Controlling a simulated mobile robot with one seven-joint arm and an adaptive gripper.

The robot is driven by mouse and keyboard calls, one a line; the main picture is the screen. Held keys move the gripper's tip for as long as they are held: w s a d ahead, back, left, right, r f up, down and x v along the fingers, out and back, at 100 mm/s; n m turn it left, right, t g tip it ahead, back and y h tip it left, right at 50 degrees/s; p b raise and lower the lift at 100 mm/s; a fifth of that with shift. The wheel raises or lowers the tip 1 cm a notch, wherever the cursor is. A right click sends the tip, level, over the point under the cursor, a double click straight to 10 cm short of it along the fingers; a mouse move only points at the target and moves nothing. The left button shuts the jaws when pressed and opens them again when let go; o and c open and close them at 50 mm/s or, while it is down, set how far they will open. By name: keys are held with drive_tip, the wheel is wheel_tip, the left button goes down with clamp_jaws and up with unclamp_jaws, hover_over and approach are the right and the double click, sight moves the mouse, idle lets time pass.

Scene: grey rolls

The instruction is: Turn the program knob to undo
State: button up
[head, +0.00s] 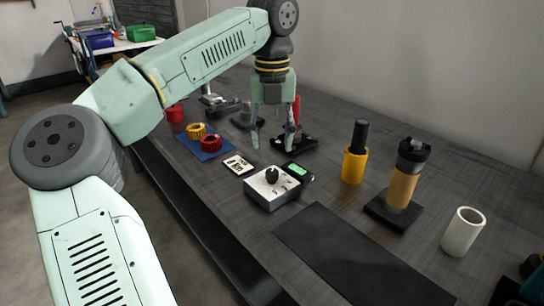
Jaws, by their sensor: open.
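A small light grey control box (270,190) stands on the dark workbench near the middle of the head view. A black program knob (272,175) sits on its top. Small markings lie beside the knob, too small to read. My gripper (272,144) points down above and behind the box. Its two fingers are apart with nothing visible between them, and they appear clear of the knob.
A white card (238,165) and a device with a green screen (298,171) adjoin the box. Red and yellow rings lie on a blue mat (208,150). At right stand a yellow cup (354,166), an orange-brown cylinder (401,188) and a white tube (462,232). A dark mat (345,262) lies bare in front.

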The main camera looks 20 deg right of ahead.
drive_tip(key=shift+r, duration=1.5)
drive_tip(key=shift+d, duration=0.1)
